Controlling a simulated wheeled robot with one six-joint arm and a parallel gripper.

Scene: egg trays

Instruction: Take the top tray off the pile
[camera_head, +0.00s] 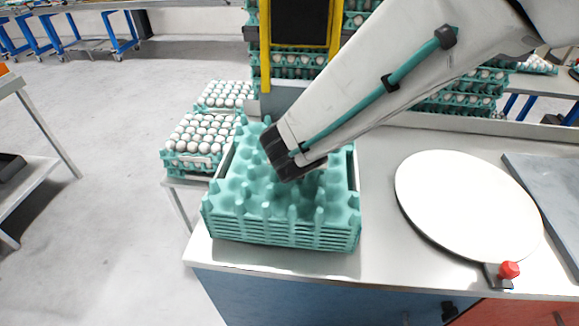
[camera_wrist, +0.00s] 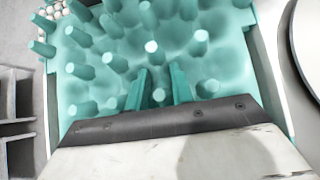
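A pile of several empty teal egg trays (camera_head: 285,234) stands nested on the light worktop. The top tray (camera_head: 255,190) has rows of upright pegs, and it fills most of the wrist view (camera_wrist: 100,55). My gripper is low over the middle of the top tray; its dark end shows in the head view, but its fingers are hidden there. In the wrist view its two teal fingers (camera_wrist: 160,80) stand apart, pointing at the tray, with a peg tip showing between them. I cannot tell whether they touch the tray.
Trays full of white eggs (camera_head: 198,140) stand at the left behind the pile. Tall stacks of egg trays (camera_head: 455,100) are at the back. A round white plate (camera_head: 468,207) with a red knob (camera_head: 509,269) lies to the right. Bare worktop (camera_head: 378,170) separates it from the pile.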

